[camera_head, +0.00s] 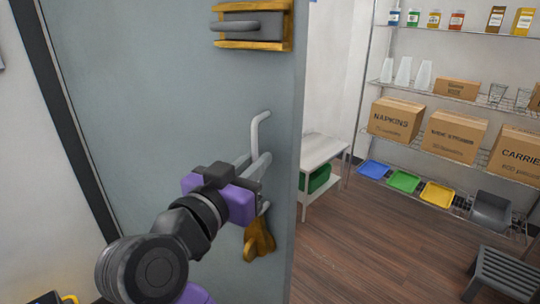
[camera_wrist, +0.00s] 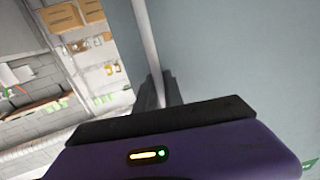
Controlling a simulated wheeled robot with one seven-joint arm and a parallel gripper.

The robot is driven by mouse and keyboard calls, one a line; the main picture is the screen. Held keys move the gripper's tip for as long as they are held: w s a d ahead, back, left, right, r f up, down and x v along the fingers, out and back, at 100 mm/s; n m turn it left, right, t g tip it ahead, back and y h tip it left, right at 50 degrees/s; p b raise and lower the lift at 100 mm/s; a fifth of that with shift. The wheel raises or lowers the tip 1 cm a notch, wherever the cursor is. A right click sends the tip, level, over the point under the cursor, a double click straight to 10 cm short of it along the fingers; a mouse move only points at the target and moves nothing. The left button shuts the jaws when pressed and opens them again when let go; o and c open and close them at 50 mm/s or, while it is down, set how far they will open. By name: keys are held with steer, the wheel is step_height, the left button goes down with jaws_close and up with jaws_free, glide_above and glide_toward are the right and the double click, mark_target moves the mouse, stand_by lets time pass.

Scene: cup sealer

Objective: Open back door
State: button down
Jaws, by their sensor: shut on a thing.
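The back door (camera_head: 170,90) is a grey-blue panel that stands ajar, with its free edge at the right and a room visible past it. A pale upright bar handle (camera_head: 256,140) is mounted near that edge. My gripper (camera_head: 258,168) is shut on the handle, around its middle part. In the wrist view the handle (camera_wrist: 147,40) runs down to my dark fingers (camera_wrist: 158,92), and the door (camera_wrist: 230,50) fills the right side. The exact finger contact is partly hidden by the gripper body.
A wooden holder with a grey bar (camera_head: 252,25) is on the door above the handle, and brown gloves (camera_head: 258,238) hang below. Beyond are a white table (camera_head: 325,150), shelves with boxes (camera_head: 455,135), and a dark step stool (camera_head: 505,275). The wood floor (camera_head: 385,240) between is clear.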

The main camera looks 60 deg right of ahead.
steer(key=shift+a, duration=0.3)
steer(key=c, duration=1.7)
jaws_free()
steer(key=a, duration=0.5)
steer(key=s+a, duration=0.1)
steer(key=a, duration=0.1)
steer(key=shift+a, duration=0.35)
